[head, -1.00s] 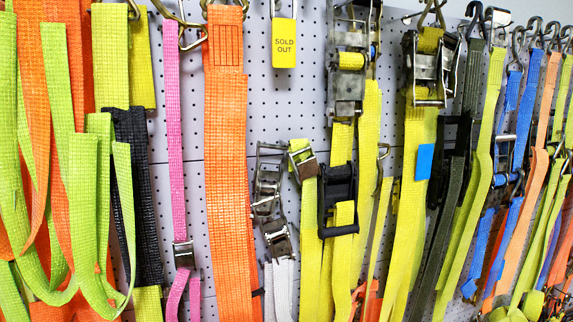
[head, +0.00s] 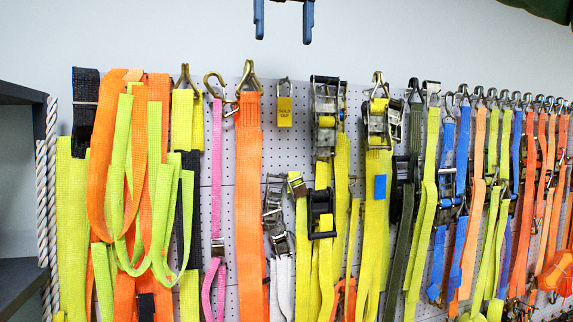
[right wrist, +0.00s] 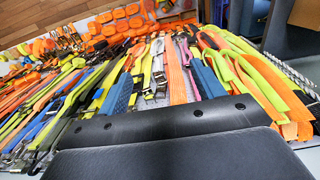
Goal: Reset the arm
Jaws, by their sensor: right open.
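My right gripper (head: 283,38) hangs down into the top middle of the head view, in front of the bare pale wall (head: 170,35). Its two dark blue fingers are spread apart with nothing between them. In the right wrist view the same two blue fingers (right wrist: 165,92) stand apart against the hanging straps, with only background between them. My left gripper shows in neither view.
Orange, lime, yellow and blue straps with metal buckles hang on a white pegboard (head: 226,140). A yellow tag (head: 285,112) hangs from a hook. A dark shelf (head: 22,105) stands at the left edge with twisted rope (head: 51,130) beside it.

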